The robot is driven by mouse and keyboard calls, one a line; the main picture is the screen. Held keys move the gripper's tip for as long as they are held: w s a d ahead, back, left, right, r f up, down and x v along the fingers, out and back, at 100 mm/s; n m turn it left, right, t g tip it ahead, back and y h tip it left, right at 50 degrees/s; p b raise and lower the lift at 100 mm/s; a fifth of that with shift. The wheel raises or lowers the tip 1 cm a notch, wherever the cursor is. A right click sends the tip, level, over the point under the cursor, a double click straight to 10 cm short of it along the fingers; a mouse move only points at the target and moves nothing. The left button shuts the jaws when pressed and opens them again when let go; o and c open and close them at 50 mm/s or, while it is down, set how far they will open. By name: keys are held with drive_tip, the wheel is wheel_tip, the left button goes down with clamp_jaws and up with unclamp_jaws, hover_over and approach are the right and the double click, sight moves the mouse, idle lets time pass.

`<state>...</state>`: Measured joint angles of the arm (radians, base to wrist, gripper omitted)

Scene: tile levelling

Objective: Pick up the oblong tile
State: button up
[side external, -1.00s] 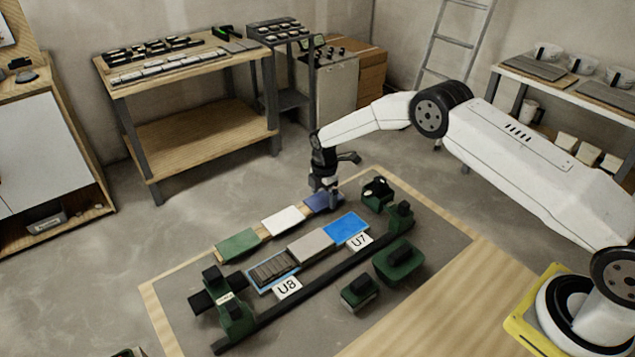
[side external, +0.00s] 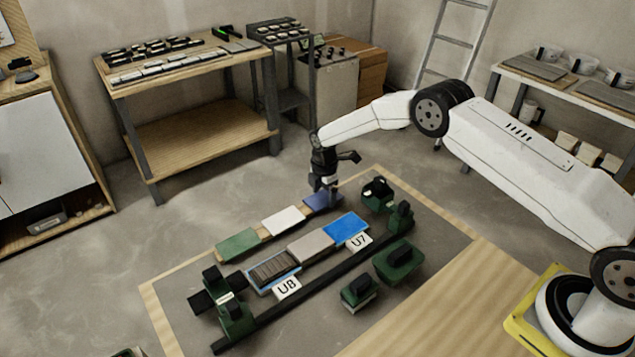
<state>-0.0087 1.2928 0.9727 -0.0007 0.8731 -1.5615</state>
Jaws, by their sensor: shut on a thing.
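My gripper (side external: 323,193) is at the dark blue oblong tile (side external: 318,204), at the far right end of a row of tiles. It is shut on this tile, though the fingertips are small and partly hidden. The tile appears at row level; I cannot tell whether it is clear of the strip below. A white tile (side external: 283,220) and a green tile (side external: 239,245) lie to its left along a wooden strip.
A parallel row holds a ribbed dark piece (side external: 272,270), a grey tile (side external: 311,246) and a bright blue area (side external: 347,229), beside labels U8 (side external: 287,287) and U7 (side external: 358,241). A black rail (side external: 310,292) and green clamps (side external: 398,262) stand in front.

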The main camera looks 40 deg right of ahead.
sight(323, 198)
drive_tip(key=shift+r, duration=1.5)
drive_tip(key=s+r, duration=0.9)
drive_tip(key=s, duration=0.5)
drive_tip(key=shift+r, duration=0.35)
drive_tip(key=w+a+f, duration=0.1)
drive_tip(key=a, duration=1)
drive_tip(key=w+a+f, duration=0.2)
drive_tip(key=a, duration=1)
